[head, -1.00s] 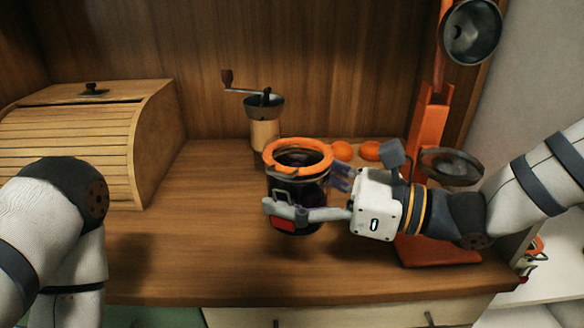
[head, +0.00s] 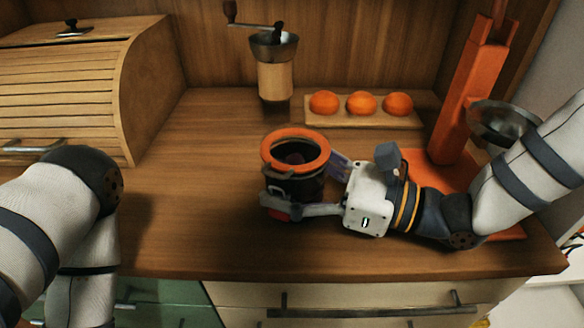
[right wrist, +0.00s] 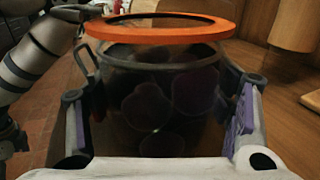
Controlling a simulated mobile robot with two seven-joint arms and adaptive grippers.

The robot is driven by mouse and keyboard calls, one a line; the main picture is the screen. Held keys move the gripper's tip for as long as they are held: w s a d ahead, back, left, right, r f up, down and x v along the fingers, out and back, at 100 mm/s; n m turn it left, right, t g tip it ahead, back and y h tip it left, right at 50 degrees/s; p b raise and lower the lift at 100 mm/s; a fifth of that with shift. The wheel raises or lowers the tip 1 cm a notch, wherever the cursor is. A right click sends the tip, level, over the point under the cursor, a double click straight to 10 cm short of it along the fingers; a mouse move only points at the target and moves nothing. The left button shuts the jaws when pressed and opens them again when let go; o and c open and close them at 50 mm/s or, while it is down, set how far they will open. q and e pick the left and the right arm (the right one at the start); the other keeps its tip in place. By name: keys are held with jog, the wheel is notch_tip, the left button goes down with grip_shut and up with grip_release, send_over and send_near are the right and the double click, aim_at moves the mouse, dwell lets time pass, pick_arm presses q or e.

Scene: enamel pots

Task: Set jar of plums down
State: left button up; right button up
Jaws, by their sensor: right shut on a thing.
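The jar of plums (head: 294,186) is dark glass with an orange ring around its open top. It is upright in the fingers of my right gripper (head: 300,184), over the middle of the wooden counter. In the right wrist view the jar (right wrist: 160,105) fills the space between both fingers, and dark round plums show through the glass. The head view does not clearly show whether its base touches the counter. My left arm shows at the left, but its gripper is out of view.
A coffee grinder (head: 275,75) and a wooden board (head: 330,116) with three oranges stand behind the jar. A roll-top bread box (head: 70,90) is at the left. An orange press stand (head: 465,110) is at the right. The counter (head: 190,205) left of the jar is clear.

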jog(key=o, duration=2)
jog(key=shift+c, duration=0.2)
jog(key=shift+r, duration=0.1)
jog(key=shift+s+d, duration=0.1)
jog(key=shift+d, duration=0.2)
jog(key=v, duration=1)
jog(key=shift+s+d+r+p, duration=0.1)
jog(key=shift+d+p, duration=0.3)
jog(key=shift+s+d, duration=0.15)
jog(key=shift+d, duration=0.15)
